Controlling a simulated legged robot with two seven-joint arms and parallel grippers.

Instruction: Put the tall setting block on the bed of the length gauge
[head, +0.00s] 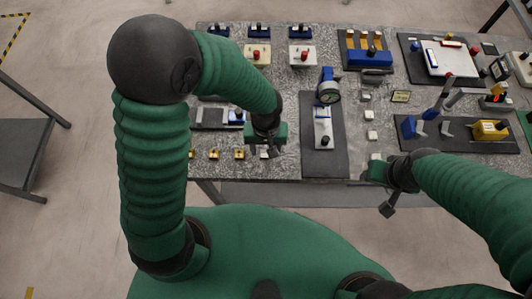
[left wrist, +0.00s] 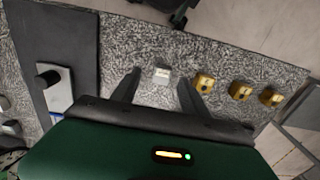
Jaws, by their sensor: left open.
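My left gripper (head: 265,149) is open over the near edge of the table, left of the length gauge. A small silver block (left wrist: 162,75) with a pale top lies between its spread fingers (left wrist: 158,82) in the left wrist view, not gripped. It also shows below the gripper in the head view (head: 264,154). I cannot tell its height or be sure it is the tall setting block. The length gauge has a round dial (head: 328,93) on a blue post and a silver bed (head: 323,132) with a black knob. My right gripper (head: 384,190) hangs off the near edge; its finger gap is unclear.
Several brass blocks (head: 239,154) stand left of the silver block. Small pale blocks (head: 372,135) stand right of the gauge's dark mat (head: 308,160). Other fixtures, including a yellow-and-blue holder (head: 370,59), crowd the back and right. Table space beside the silver block is bare.

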